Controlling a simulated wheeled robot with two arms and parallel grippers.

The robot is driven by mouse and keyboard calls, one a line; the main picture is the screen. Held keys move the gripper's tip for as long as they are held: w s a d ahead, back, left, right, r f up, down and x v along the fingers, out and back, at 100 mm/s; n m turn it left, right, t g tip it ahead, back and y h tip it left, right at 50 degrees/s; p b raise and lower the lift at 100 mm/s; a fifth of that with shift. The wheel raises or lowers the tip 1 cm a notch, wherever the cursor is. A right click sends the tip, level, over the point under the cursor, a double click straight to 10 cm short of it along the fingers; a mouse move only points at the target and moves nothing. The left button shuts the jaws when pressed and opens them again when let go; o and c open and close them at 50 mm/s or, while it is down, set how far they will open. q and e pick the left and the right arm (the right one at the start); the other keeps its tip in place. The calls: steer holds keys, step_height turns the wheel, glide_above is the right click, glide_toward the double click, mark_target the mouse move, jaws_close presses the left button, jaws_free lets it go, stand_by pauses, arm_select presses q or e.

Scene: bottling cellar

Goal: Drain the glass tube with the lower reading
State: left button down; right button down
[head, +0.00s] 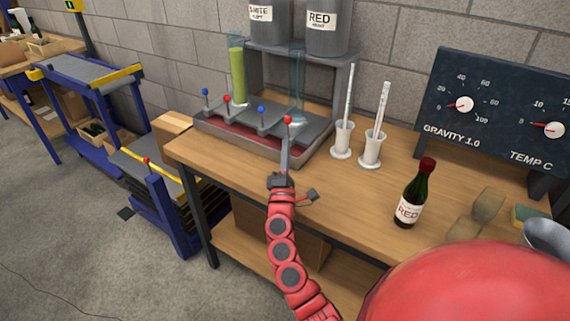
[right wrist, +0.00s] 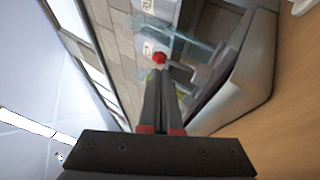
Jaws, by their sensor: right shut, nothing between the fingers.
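Two upright glass tubes stand on the grey rack over a tray (head: 213,131). The left tube (head: 237,72) is filled with yellow-green liquid to near its top. The right tube (head: 297,80) looks clear and pale blue; I cannot make out its level. Levers with blue and red knobs stand in front of them. My right gripper (head: 285,142) is shut and empty, its tips just below the rightmost red knob (head: 288,120). In the right wrist view this red knob (right wrist: 159,58) appears just beyond the closed fingertips (right wrist: 158,74); contact is unclear. My left gripper is not in view.
White and red canisters (head: 325,42) sit above the rack. Two white cylinders with rods (head: 342,140) stand right of the tray. The bench front is mostly clear.

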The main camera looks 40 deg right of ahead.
mark_target(288, 123)
steer(key=shift+x, duration=2.35)
